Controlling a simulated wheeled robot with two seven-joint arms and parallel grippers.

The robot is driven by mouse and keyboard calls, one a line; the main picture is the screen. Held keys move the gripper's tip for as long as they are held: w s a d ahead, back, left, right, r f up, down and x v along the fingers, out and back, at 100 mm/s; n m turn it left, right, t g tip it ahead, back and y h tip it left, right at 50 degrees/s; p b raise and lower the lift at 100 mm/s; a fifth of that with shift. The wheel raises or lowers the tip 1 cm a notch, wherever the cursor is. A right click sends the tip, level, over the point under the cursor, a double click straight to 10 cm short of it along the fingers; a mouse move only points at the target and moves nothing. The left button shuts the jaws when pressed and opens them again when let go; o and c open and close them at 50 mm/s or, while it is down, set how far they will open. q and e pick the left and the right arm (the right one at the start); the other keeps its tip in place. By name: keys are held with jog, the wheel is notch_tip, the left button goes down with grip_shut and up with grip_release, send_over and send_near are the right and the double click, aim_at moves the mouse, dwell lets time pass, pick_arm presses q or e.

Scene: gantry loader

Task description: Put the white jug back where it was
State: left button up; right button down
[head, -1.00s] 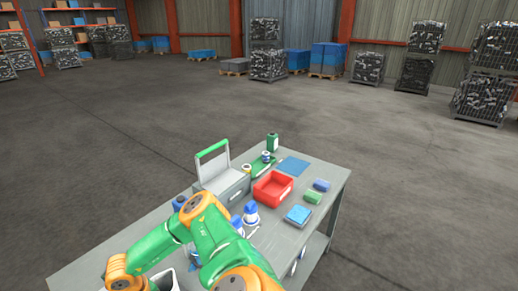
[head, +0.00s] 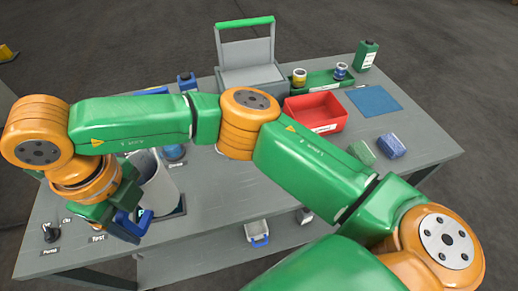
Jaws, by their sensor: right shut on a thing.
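The white jug (head: 160,187) stands upright or nearly so at the left part of the grey table, partly hidden by my right arm. A dark square pad (head: 176,211) shows at its base; I cannot tell whether the jug touches it. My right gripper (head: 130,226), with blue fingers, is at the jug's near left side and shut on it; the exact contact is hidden. My left gripper is not in view.
A grey box with a green handle (head: 250,77), a red bin (head: 315,113) and a green tray (head: 325,81) with jars stand farther back. Blue-capped items sit behind my arm. A small black lever (head: 50,233) stands at the front left. The front middle of the table looks clear.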

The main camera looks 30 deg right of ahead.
jog(key=shift+d+f, duration=0.1)
jog(key=shift+d, duration=0.1)
jog(key=d+f+p, duration=0.1)
jog(key=d+f, duration=0.2)
jog(key=d, duration=0.1)
jog(key=w+d+f+p, duration=0.1)
jog(key=d+f, duration=0.2)
jog(key=d, duration=0.1)
jog(key=w+d+f+p, duration=0.1)
jog(key=d+f, duration=0.3)
jog(key=d, duration=0.1)
jog(key=shift+w+p, duration=0.1)
jog(key=shift+p, duration=0.2)
notch_tip(320, 180, down, 2)
jog(key=shift+f+p, duration=0.15)
jog(key=shift+p, duration=0.3)
jog(key=shift+f, duration=0.3)
jog(key=shift+f, duration=0.1)
